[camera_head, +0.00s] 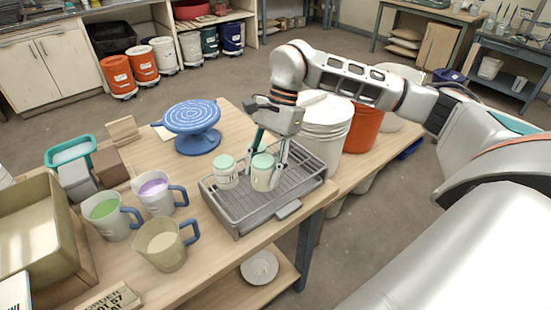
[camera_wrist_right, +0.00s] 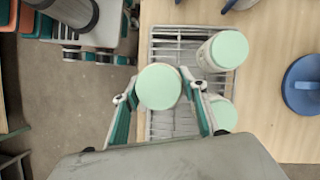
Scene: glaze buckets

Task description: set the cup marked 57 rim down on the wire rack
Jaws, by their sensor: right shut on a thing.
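My right gripper (camera_head: 267,168) is shut on a pale cup (camera_head: 261,180) with a mint upper end; the cup also shows between the fingers in the right wrist view (camera_wrist_right: 158,87). It is upright over the grey wire rack (camera_head: 290,186); I cannot tell if it touches the bars. A similar cup (camera_head: 226,181) stands on the rack just left of it, with a dark mark too small to read. The right wrist view shows another mint-topped cup (camera_wrist_right: 224,113), partly behind a finger. No number on the held cup is readable. My left gripper is out of view.
Mugs with blue handles (camera_head: 168,250), a tan basin (camera_head: 75,215) and a card reading 57 (camera_head: 115,299) are at the table's left. A blue turntable (camera_head: 193,118) stands behind the rack. A white bucket (camera_head: 325,130) stands beyond the rack's right side.

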